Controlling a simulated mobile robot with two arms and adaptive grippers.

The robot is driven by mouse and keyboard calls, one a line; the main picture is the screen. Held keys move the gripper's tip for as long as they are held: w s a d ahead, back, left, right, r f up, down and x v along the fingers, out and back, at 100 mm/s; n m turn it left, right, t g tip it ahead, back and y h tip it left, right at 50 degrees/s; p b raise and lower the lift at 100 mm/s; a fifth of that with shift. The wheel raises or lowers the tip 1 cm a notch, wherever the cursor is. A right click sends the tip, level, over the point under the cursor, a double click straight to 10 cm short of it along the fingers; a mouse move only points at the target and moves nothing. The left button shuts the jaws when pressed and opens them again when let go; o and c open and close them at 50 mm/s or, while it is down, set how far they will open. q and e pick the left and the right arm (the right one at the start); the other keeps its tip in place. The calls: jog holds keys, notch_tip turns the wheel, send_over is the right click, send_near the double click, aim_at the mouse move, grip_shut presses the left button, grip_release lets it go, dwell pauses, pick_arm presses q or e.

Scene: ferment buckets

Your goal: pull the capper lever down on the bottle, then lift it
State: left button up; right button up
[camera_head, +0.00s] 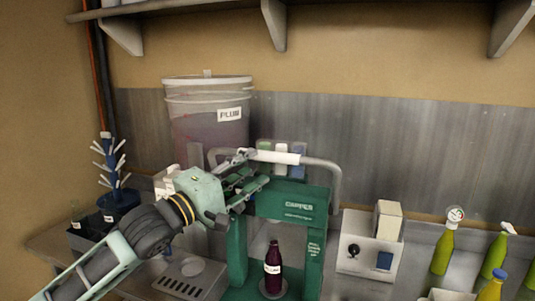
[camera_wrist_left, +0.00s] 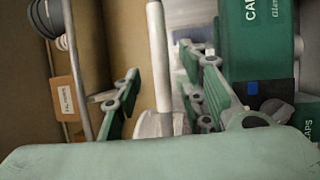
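The green capper (camera_head: 290,204) stands on the bench in the head view. Its lever (camera_head: 275,157) is a grey bent bar with a white grip, raised above the capper body. A dark red bottle (camera_head: 273,270) with a white label stands upright on the capper's base, under the head. My left gripper (camera_head: 254,170) is at the white grip. In the left wrist view, the left gripper's fingers (camera_wrist_left: 157,65) are apart, with a pale rod (camera_wrist_left: 158,50), apparently the lever, between them and gaps visible at both sides. The capper body (camera_wrist_left: 252,35) is at right. My right gripper is out of view.
A lidded bucket (camera_head: 206,125) labelled PLUM stands behind my left arm. A blue bottle tree (camera_head: 117,190) is at left. A pale box (camera_head: 370,245) and several green bottles (camera_head: 443,250) are at right. A shelf (camera_head: 200,7) runs overhead.

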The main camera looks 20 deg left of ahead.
aim_at(262, 157)
pick_arm(q)
jog(key=p+x, duration=0.2)
jog(key=x, duration=0.3)
jog(key=shift+w+r, duration=0.2)
jog(key=shift+w+d+f+p, duration=0.1)
jog(key=shift+w+d+p, duration=0.25)
jog(key=shift+w, duration=0.1)
jog(key=c, duration=0.9)
grip_shut()
